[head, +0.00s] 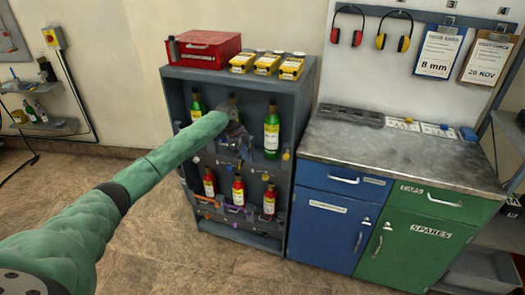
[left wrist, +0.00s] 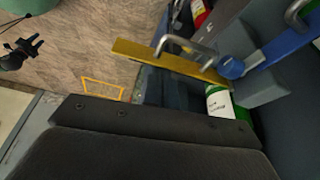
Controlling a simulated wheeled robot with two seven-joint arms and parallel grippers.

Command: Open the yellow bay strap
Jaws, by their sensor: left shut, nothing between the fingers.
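My left gripper (head: 236,132) is at the front of the grey cabinet (head: 305,105), by the upper row of green bottles (head: 271,138). It is shut and empty, and partly covers the middle bottle. In the left wrist view a flat yellow strap (left wrist: 140,50) with a metal loop handle (left wrist: 184,46) lies beyond the dark gripper body. Its left end shows against the floor. A blue knob (left wrist: 231,67) is near its right end. A green bottle with a white label (left wrist: 220,102) is beside it. I cannot tell whether the strap is latched.
Red bottles (head: 238,191) stand in the lower row. A red case (head: 204,48) and several yellow boxes (head: 267,64) are on top of the cabinet. A workbench (head: 400,150) stands close on the right. The floor (head: 165,240) in front is clear.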

